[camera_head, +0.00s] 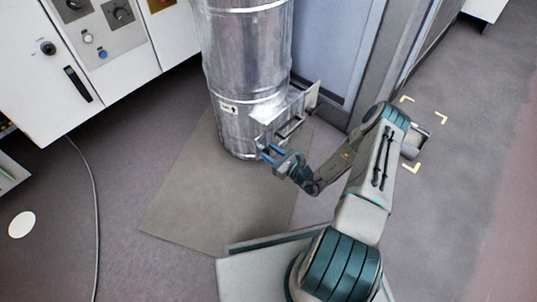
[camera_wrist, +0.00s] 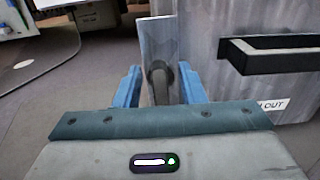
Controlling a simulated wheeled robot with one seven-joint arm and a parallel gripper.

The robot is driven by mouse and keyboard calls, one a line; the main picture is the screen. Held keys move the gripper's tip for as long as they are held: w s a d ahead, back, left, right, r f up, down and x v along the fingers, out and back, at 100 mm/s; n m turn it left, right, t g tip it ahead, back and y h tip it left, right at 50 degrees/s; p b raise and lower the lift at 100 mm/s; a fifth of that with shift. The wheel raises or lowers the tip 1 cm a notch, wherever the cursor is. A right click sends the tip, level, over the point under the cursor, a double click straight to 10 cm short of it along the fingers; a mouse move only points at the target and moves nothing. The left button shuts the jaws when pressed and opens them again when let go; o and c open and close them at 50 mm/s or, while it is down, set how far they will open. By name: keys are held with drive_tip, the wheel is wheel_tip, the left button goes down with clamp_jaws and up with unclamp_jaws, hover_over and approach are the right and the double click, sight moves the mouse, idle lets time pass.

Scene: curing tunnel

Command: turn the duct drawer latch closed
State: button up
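The metal duct (camera_head: 246,75) stands upright on the floor in the head view. A drawer with a dark handle (camera_head: 289,129) is set low in its side. In the wrist view this black handle (camera_wrist: 275,52) is at the right. A dark latch lever (camera_wrist: 159,82) shows in front of a thin upright metal plate (camera_wrist: 158,38). My gripper (camera_head: 268,153) is low beside the duct. Its blue fingers (camera_wrist: 160,88) are apart, one on each side of the lever in the picture. I see no clear contact. The lever's lower end is hidden behind my gripper body.
A white control cabinet (camera_head: 60,45) with knobs stands at the left. A cable (camera_head: 92,190) runs along the floor there. A grey door panel (camera_head: 335,45) is behind the duct. A lighter floor mat (camera_head: 205,195) lies below it. Open floor (camera_head: 450,180) is at the right.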

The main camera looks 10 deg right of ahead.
drive_tip(key=shift+w+a, duration=0.2)
drive_tip(key=shift+w, duration=0.1)
clamp_jaws()
drive_tip(key=shift+r, duration=0.1)
